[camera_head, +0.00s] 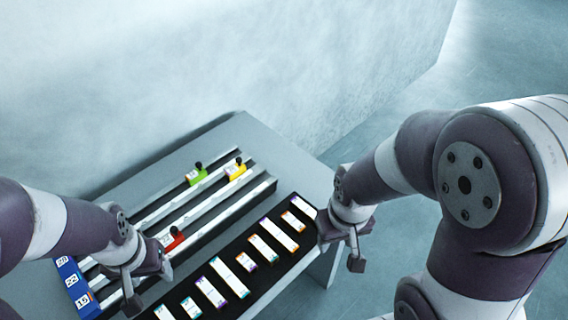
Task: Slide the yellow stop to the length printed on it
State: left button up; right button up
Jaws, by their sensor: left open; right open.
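The yellow stop (237,170) has a black knob and a pale printed label, too small to read. It sits on the middle rail, near the rail's far right end. A green stop (196,174) sits on the rail behind it, and a red stop (173,239) sits on the nearest rail, further left. My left gripper (146,287) is open over the near left end of the rails, well away from the yellow stop. My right gripper (339,251) is open and empty beyond the table's right edge, to the right of the black tray.
A blue block (73,279) with several white number labels stands at the rails' left end. A black tray (208,263) along the front holds several white strips with coloured ends. The grey table (250,131) has bare room behind the rails, before a pale wall (200,60).

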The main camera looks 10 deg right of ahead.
aim_at(237, 169)
jog(key=i, duration=0.45)
jog(key=i+l+u, duration=0.1)
jog(key=i, duration=0.35)
jog(key=k+l+u, duration=0.25)
jog(key=u, duration=0.25)
jog(key=k+l+u, duration=0.1)
jog(key=k+u, duration=0.2)
jog(key=u, duration=0.15)
jog(key=k+u, duration=0.35)
jog(key=u, duration=0.15)
